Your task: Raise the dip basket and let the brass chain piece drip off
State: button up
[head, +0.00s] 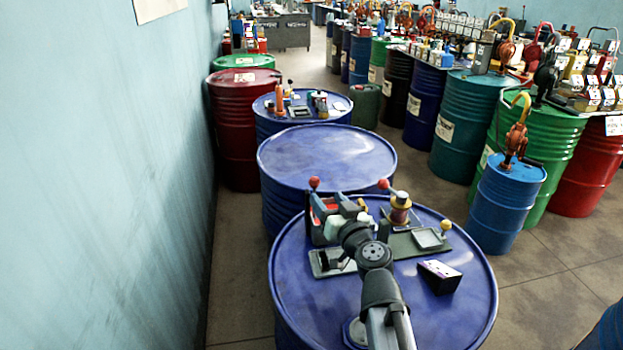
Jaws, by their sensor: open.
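My gripper (332,208) is open over the back left part of the near blue drum top (310,290). It is small here, and my arm covers part of what lies under it. A red ball knob (314,182) stands just behind it, and a second red knob (384,184) stands to its right. A squat amber and dark red vessel (400,210) stands right of the gripper on a grey-green plate (405,245). I cannot make out the dip basket or the brass chain piece for certain.
A shallow tray (429,238) and a yellow-knobbed post (445,229) are at the plate's right. A black box (439,277) lies in front. An empty blue drum top (325,155) stands behind. A wall (100,180) is at left.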

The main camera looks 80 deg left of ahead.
aim_at(312, 178)
jog(key=a, duration=0.3)
jog(key=s+a, duration=0.1)
jog(key=a, duration=0.3)
jog(key=s+a, duration=0.1)
jog(key=a, duration=0.3)
grip_shut()
dwell(0.4)
